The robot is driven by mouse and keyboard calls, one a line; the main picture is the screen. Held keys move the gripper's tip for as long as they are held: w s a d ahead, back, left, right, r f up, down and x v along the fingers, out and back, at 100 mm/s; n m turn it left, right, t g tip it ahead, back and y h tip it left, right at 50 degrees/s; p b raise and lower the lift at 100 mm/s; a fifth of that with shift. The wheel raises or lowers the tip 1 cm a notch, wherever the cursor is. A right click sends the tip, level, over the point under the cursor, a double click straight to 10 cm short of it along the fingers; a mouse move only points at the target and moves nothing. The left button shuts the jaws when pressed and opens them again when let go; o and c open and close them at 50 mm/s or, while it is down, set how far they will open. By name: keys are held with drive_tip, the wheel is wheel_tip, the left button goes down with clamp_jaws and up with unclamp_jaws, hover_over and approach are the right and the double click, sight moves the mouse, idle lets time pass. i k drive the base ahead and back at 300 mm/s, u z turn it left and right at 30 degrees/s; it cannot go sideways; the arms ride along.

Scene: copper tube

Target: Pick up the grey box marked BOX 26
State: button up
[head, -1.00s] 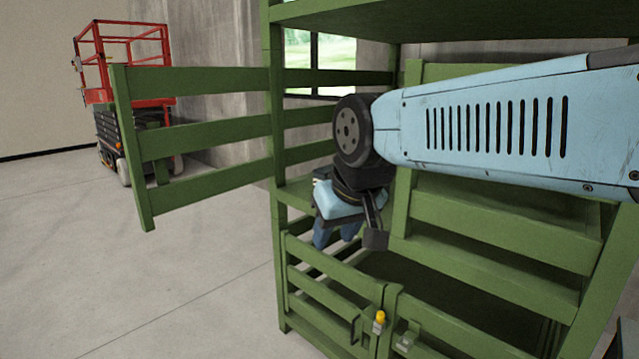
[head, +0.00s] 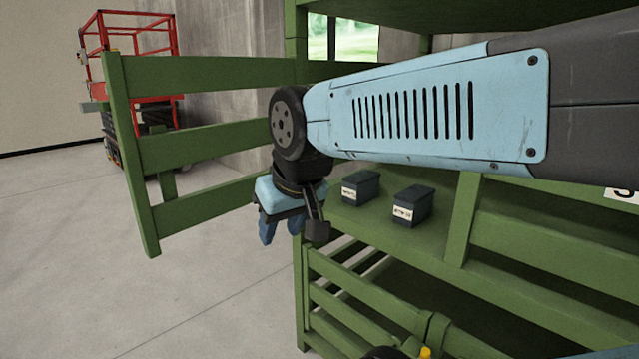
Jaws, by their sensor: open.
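Two small dark grey boxes stand apart on the middle green shelf, the left box (head: 361,187) a little farther back than the right box (head: 413,206). Each has a white label on its front, too small to read surely, so I cannot tell which is BOX 26. My gripper (head: 282,233) is open and empty. It points down in front of the shelf's left post, to the left of both boxes and apart from them.
A slatted green gate (head: 195,135) stands swung open at the left. A lower slatted gate (head: 345,300) fronts the bay below the shelf. A green upper shelf (head: 440,20) lies above my arm. A red lift (head: 130,45) stands far back left.

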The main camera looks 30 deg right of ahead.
sight(361, 188)
drive_tip(key=z, duration=0.05)
drive_tip(key=i, duration=0.85)
drive_tip(key=z, duration=0.35)
